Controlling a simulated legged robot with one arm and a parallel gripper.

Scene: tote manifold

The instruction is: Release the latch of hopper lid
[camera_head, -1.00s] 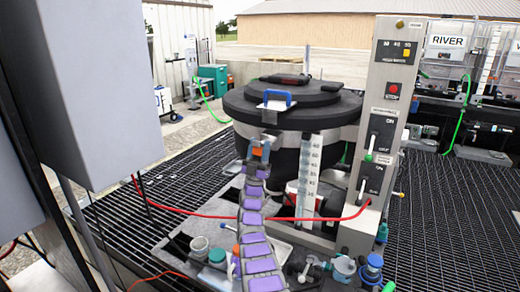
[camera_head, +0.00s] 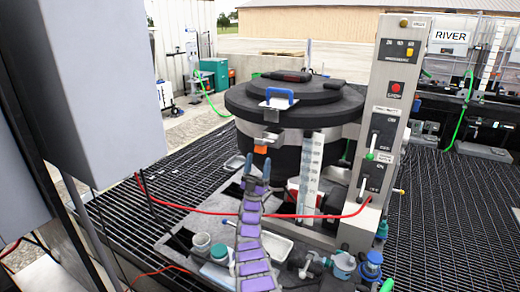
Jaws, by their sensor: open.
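The hopper (camera_head: 290,160) is a round black drum with a grey band. Its black lid (camera_head: 325,108) is down on it and carries a blue handle (camera_head: 278,96) on a metal bracket. A grey latch with an orange tab (camera_head: 261,150) is on the hopper's front, below the lid's rim. My gripper (camera_head: 257,162) is open and empty, with its two fingers spread apart just below the orange tab. I cannot tell whether a finger touches the tab, or whether the latch is released.
A control column (camera_head: 385,130) with a red button and levers stands right of the hopper. A red hose (camera_head: 200,209) crosses behind my arm. A clear scale tube (camera_head: 311,165) stands beside the hopper. A grey cabinet (camera_head: 85,75) fills the left. Fittings and a tray (camera_head: 266,246) lie low in front.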

